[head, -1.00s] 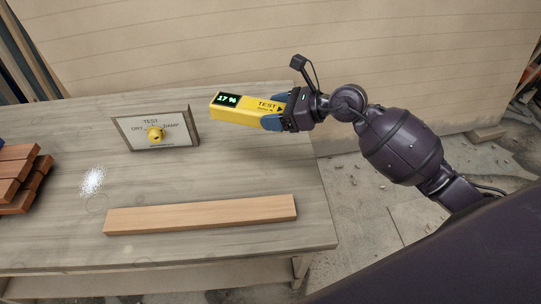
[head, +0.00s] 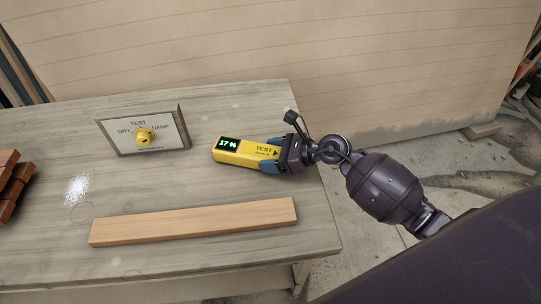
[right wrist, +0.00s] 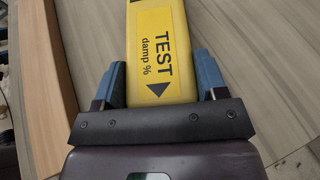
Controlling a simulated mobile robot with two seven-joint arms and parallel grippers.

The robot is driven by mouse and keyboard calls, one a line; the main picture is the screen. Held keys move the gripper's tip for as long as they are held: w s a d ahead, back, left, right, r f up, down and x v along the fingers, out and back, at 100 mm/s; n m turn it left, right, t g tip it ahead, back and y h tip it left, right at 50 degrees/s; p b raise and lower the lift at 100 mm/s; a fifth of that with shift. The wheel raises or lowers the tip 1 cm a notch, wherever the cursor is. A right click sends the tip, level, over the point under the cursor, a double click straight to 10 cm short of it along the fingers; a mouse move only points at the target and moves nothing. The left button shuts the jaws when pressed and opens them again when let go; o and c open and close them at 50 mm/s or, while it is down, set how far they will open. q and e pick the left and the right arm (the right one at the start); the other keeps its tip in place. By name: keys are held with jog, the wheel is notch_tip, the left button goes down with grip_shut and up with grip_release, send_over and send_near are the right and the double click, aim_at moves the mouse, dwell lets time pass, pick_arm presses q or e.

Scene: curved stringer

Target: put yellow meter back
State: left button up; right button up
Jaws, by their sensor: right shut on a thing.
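The yellow meter (head: 240,152) has a dark display with green digits, which read about 17 %, and the word TEST. My right gripper (head: 271,157) is shut on its right end, with the display end pointing left. The meter is at or just above the bench top; I cannot tell whether it touches. In the right wrist view the meter (right wrist: 157,45) lies between the two blue fingers (right wrist: 158,85), its lettering "TEST damp %" and a black arrow facing the camera. My left gripper is out of view.
A panel (head: 143,131) marked TEST, DRY and DAMP with a yellow knob stands left of the meter. A pale wooden board (head: 195,221) lies along the front of the bench (head: 215,190). Reddish-brown blocks (head: 12,185) are stacked at the left edge, near a white speckled patch (head: 77,190).

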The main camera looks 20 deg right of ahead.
jog(key=shift+f, duration=0.25)
jog(key=o, duration=1.2)
jog(key=shift+f, duration=0.1)
jog(key=shift+r, duration=0.2)
jog(key=v, duration=1.2)
jog(key=shift+f, duration=0.1)
jog(key=shift+s, duration=0.1)
